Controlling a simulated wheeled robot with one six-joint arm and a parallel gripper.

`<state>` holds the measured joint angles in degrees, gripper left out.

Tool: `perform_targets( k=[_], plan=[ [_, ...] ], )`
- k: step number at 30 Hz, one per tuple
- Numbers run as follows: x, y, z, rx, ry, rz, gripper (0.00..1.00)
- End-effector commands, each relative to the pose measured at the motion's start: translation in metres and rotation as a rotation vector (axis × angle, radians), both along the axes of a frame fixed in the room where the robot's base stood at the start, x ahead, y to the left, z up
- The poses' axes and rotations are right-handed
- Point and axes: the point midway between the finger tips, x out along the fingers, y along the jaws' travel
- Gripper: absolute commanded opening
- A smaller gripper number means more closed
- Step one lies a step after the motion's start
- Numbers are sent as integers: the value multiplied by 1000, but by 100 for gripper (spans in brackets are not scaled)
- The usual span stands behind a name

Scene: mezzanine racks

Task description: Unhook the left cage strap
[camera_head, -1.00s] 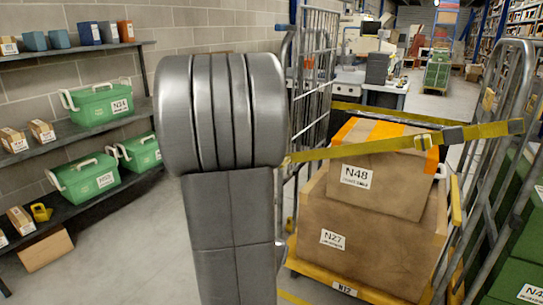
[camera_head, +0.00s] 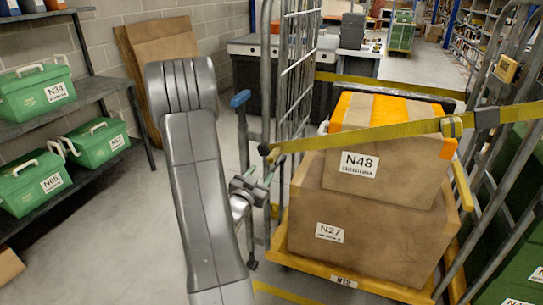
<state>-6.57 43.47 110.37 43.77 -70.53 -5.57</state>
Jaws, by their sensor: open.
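A buckle (camera_head: 451,126) sits on the strap near the right. My gripper (camera_head: 262,176) is open and empty, just below and left of the strap's left end, apart from it. Its fingers point up towards that end. Whether the hook is seated on the frame is too small to tell.
Cardboard boxes N48 (camera_head: 385,180) and N27 (camera_head: 350,235) are stacked in the cage on a yellow base (camera_head: 390,290). A second yellow strap (camera_head: 385,84) crosses behind. A shelf (camera_head: 85,98) with green cases stands left. Floor is clear between shelf and cage.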

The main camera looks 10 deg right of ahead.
Motion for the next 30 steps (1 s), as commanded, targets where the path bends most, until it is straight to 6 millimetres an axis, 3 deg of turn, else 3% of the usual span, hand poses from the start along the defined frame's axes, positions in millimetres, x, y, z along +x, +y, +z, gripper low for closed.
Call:
perform_targets(
  k=[9, 15, 28, 30],
  plan=[
    [57, -39, 1, 2, -1, -1, 46],
    [81, -55, 1, 1, 0, 1, 46],
    [91, -61, 0, 2, 1, 2, 46],
    [90, -61, 0, 2, 1, 2, 36]
  ],
)
